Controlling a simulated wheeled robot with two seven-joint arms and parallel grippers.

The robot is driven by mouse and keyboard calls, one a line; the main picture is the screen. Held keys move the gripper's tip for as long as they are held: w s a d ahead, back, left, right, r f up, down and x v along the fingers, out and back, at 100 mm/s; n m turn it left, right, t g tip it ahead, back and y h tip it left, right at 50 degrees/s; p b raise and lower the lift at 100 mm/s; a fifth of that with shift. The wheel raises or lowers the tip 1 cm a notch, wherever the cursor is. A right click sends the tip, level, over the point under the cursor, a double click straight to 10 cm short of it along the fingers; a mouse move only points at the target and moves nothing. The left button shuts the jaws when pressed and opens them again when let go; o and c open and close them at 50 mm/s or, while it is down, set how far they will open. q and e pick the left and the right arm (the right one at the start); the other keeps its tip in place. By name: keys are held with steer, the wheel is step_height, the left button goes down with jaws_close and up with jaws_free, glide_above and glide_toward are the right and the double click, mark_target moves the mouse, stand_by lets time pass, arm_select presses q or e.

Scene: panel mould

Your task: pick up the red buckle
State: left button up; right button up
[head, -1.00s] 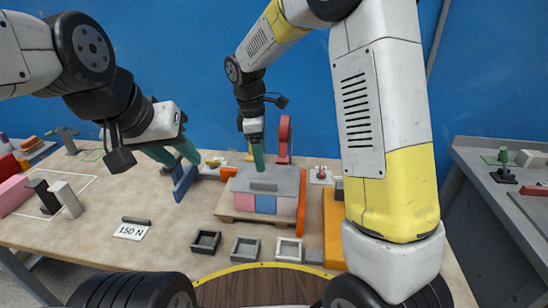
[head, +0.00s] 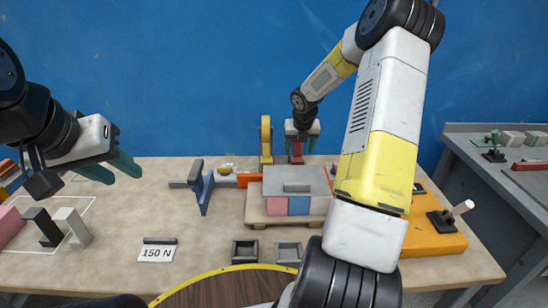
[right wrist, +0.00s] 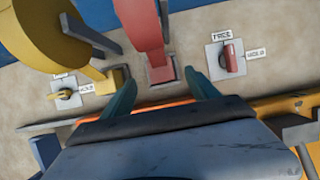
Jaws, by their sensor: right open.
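The red buckle (head: 297,158) stands upright at the back of the bench, behind the grey-lidded mould; my right gripper hides its upper part in the head view. In the right wrist view the red buckle (right wrist: 145,35) is a tall curved piece with a squarer red foot, ahead of the fingers. My right gripper (head: 302,140) is open, its green fingers apart on either side of the buckle's line in the head view. In the right wrist view its fingertips (right wrist: 158,83) flank the foot, with gaps visible. My left gripper (head: 126,171) is open and empty above the left of the bench.
A yellow upright piece (head: 266,138) stands close left of the red one. The mould (head: 290,181) lies in front. A red-knobbed switch plate (right wrist: 228,57) is to the right in the right wrist view.

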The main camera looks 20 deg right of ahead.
mark_target(297, 158)
steer(key=x, duration=0.7)
steer(key=shift+f, duration=0.35)
jaws_close()
steer(key=shift+r, duration=0.1)
